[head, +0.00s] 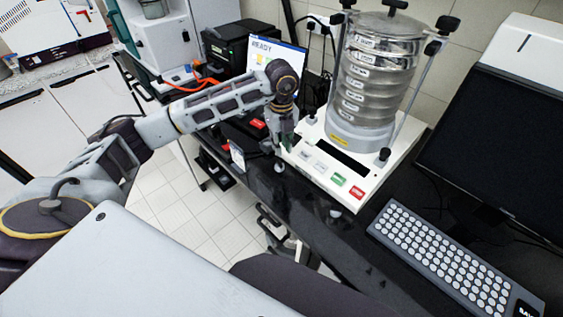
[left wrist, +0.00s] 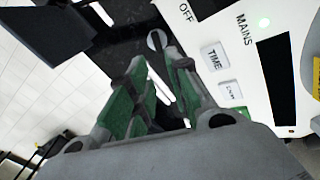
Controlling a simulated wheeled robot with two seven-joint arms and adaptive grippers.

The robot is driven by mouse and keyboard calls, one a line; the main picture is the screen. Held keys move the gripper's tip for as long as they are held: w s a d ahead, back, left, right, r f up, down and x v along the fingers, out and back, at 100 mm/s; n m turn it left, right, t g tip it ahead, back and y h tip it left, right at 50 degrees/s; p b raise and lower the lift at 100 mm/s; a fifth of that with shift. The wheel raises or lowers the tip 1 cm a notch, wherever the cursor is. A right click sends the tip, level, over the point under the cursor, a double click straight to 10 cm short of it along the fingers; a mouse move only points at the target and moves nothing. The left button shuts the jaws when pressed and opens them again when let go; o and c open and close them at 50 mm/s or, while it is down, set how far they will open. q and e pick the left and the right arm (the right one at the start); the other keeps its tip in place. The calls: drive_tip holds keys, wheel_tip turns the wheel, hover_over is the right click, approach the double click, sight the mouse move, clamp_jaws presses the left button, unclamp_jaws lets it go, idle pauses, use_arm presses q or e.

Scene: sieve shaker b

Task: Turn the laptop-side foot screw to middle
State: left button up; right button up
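The sieve shaker's white base (head: 345,165) stands on the black bench. A pale round foot screw (head: 279,167) shows at its front left corner, on the side of the READY screen. Another foot screw (head: 336,212) shows at the front right corner. My left gripper (head: 284,146) points down at the front left corner, close above that foot screw. In the left wrist view the foot screw (left wrist: 157,40) shows just beyond the two green-padded fingertips (left wrist: 155,58). The fingers are parted, with a narrow gap and nothing between them. A part that seems my right gripper (head: 270,224) is low by the bench edge, its fingers unclear.
The sieve stack (head: 374,75) and clamp rods rise above the base. A screen reading READY (head: 275,58) stands behind my left wrist. A keyboard (head: 440,255) and dark monitor (head: 505,135) are on the right. The bench front strip is mostly clear.

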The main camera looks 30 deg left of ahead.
sight(281, 165)
use_arm(q)
wheel_tip(281, 165, down, 9)
drive_tip(key=shift+r+p, duration=0.1)
drive_tip(key=shift+p, duration=0.45)
clamp_jaws()
